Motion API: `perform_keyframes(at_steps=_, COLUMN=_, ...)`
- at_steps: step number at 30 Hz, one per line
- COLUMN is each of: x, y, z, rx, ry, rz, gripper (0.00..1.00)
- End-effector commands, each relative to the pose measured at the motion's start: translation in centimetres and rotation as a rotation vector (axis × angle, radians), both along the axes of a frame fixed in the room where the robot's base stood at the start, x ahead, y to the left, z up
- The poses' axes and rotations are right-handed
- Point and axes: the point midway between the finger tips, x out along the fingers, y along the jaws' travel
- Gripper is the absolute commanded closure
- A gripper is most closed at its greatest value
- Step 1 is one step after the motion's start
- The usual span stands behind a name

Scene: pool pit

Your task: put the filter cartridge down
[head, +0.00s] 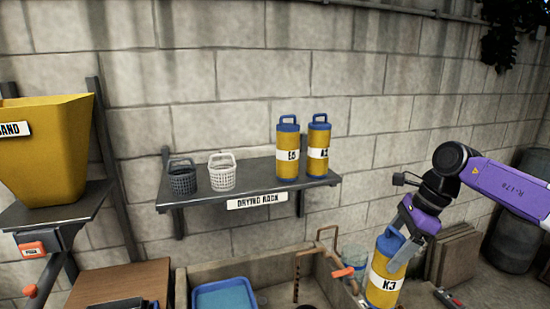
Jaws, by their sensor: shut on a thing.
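My gripper (412,222) is shut on a filter cartridge (384,287), a yellow cylinder with a blue top and a white label reading K3. The cartridge hangs nearly upright, slightly tilted, at the lower right of the head view. The gripper comes from above at its blue top; the exact hold on the handle is partly hidden by the fingers. Two similar cartridges (288,152) (318,150) stand upright at the right end of a shelf labelled DRYING RACK (255,182).
A dark basket (182,179) and a white basket (222,175) stand on the rack's left part. Bare shelf lies between the white basket and the cartridges. A yellow sand hopper (48,150) is at left. Below are a pit (205,272) with a blue tub (223,297) and a wooden table (120,283).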

Motion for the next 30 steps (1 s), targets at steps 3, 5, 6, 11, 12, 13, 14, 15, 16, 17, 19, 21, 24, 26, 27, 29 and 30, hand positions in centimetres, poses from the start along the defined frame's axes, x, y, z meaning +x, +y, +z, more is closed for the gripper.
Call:
perform_keyframes(at_steps=3, x=-1.8, y=0.0, z=-4.3, rx=0.003, ry=0.004, rz=0.187, gripper=1.00)
perform_keyframes(at_steps=5, x=-2.9, y=0.0, z=-6.4, rx=0.003, ry=0.006, rz=0.290, gripper=1.00)
perform_keyframes(at_steps=6, x=-3.6, y=0.1, z=-7.8, rx=0.003, ry=0.004, rz=0.358, gripper=1.00)
perform_keyframes(at_steps=11, x=-7.2, y=0.6, z=-13.9, rx=0.004, ry=0.005, rz=0.668, gripper=1.00)
perform_keyframes(at_steps=12, x=-8.4, y=0.9, z=-15.6, rx=0.005, ry=0.006, rz=0.758, gripper=1.00)
perform_keyframes(at_steps=13, x=-9.4, y=1.2, z=-16.9, rx=0.005, ry=0.005, rz=0.828, gripper=1.00)
perform_keyframes(at_steps=14, x=-10.4, y=1.4, z=-18.2, rx=0.006, ry=0.005, rz=0.898, gripper=1.00)
perform_keyframes(at_steps=15, x=-11.7, y=1.8, z=-19.8, rx=0.006, ry=0.004, rz=0.992, gripper=1.00)
perform_keyframes(at_steps=16, x=-12.7, y=2.2, z=-21.0, rx=0.007, ry=0.003, rz=1.062, gripper=1.00)
perform_keyframes(at_steps=17, x=-13.8, y=2.6, z=-22.1, rx=0.006, ry=0.003, rz=1.130, gripper=1.00)
perform_keyframes(at_steps=19, x=-16.1, y=3.5, z=-24.5, rx=0.007, ry=0.002, rz=1.279, gripper=1.00)
perform_keyframes(at_steps=21, x=-18.3, y=4.5, z=-26.6, rx=0.007, ry=-0.001, rz=1.411, gripper=1.00)
perform_keyframes(at_steps=24, x=-20.9, y=5.7, z=-28.7, rx=0.006, ry=-0.003, rz=1.563, gripper=1.00)
perform_keyframes(at_steps=26, x=-22.1, y=6.3, z=-29.6, rx=0.004, ry=-0.003, rz=1.631, gripper=1.00)
perform_keyframes(at_steps=27, x=-22.7, y=6.6, z=-30.0, rx=0.004, ry=-0.003, rz=1.667, gripper=1.00)
perform_keyframes(at_steps=29, x=-23.4, y=7.0, z=-30.6, rx=0.002, ry=-0.002, rz=1.707, gripper=1.00)
perform_keyframes(at_steps=30, x=-23.8, y=7.2, z=-30.8, rx=0.003, ry=-0.003, rz=1.727, gripper=1.00)
